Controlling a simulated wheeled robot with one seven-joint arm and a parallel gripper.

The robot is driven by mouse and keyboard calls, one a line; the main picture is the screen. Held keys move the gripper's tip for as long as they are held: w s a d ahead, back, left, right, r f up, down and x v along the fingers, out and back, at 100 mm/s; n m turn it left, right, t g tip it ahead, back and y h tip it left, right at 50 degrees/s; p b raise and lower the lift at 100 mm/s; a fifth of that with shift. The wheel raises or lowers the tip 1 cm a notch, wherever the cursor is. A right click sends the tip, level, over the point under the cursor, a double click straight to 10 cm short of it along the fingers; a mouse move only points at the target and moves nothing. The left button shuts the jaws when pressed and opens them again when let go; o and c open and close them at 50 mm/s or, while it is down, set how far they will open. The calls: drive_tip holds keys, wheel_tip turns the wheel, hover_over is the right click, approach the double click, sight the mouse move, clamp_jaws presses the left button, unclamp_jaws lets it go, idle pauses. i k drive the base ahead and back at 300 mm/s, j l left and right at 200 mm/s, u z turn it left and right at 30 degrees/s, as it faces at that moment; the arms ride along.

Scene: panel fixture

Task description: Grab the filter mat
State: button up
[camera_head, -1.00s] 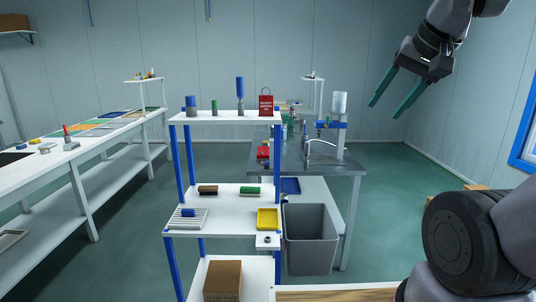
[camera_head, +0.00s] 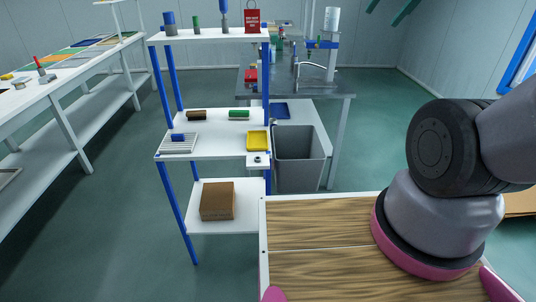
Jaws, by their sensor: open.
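I cannot tell for sure which thing is the filter mat. A brown block (camera_head: 217,201) sits on the bottom shelf. My gripper (camera_head: 381,17) shows only by its two green fingers at the top edge. They are apart, with nothing seen between them, high up and well away from the shelves.
The white shelf rack (camera_head: 213,153) has blue posts. A long white bench (camera_head: 62,88) runs along the left. Floor between is clear.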

sight(178, 142)
drive_tip(key=i+j, duration=0.15)
drive_tip(key=i, duration=0.15)
drive_tip(key=i+u, duration=0.1)
drive_tip(key=u, duration=0.3)
drive_tip(key=i+u, duration=0.1)
drive_tip(key=u, duration=0.3)
drive_tip(key=i+u, duration=0.1)
drive_tip(key=u, duration=0.85)
